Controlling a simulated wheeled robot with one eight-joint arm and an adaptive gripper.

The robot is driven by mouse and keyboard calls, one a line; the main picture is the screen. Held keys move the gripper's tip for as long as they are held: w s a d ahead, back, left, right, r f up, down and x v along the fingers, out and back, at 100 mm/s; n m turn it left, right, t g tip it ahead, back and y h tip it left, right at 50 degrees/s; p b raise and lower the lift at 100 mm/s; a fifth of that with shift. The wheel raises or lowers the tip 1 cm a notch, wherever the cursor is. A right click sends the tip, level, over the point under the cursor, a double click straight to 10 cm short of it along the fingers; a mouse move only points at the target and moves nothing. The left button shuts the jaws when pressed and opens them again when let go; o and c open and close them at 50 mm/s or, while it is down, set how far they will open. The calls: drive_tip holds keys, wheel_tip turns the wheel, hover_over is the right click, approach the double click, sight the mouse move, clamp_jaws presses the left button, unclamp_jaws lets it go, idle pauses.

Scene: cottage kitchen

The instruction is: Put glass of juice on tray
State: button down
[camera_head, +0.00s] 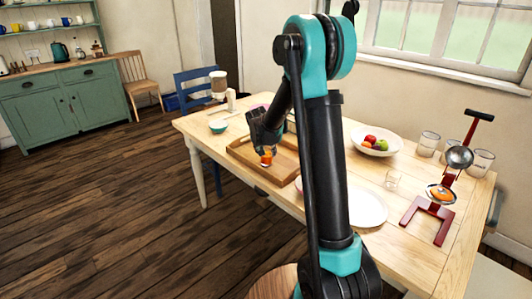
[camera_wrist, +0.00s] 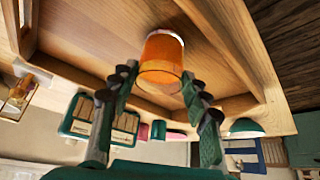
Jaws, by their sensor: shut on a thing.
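A small glass of orange juice (camera_head: 266,159) is held between the fingers of my gripper (camera_head: 264,149), over the wooden tray (camera_head: 285,163) on the table. The wrist view shows the glass of juice (camera_wrist: 161,60) with one finger of my gripper (camera_wrist: 160,84) on each side of it. That view also shows the floor and raised rim of the tray (camera_wrist: 243,50) around the glass. The glass lies within the tray's outline. I cannot tell whether its base touches the tray. My arm hides part of the tray in the head view.

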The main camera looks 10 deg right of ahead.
drive_tip(key=shift+f, duration=0.15)
drive_tip(key=c, duration=0.7)
unclamp_jaws()
drive_tip(key=shift+c, duration=0.2)
drive_tip(key=v, duration=1.2)
drive_tip(key=s+d+f+n, duration=0.1)
drive_tip(key=s+f, duration=0.3)
drive_tip(key=s, duration=0.6)
drive_tip(key=s+d+f+n+g+y, duration=0.1)
drive_tip(key=s+d+f+n, duration=0.1)
drive_tip(key=s, duration=0.9)
drive_tip(key=s+d+f+n+y, duration=0.1)
drive_tip(key=s+d+f, duration=0.3)
drive_tip(key=s, duration=0.7)
drive_tip(key=shift+d+f, duration=0.35)
drive_tip(key=shift+f, duration=0.45)
drive_tip(key=shift+s, duration=0.1)
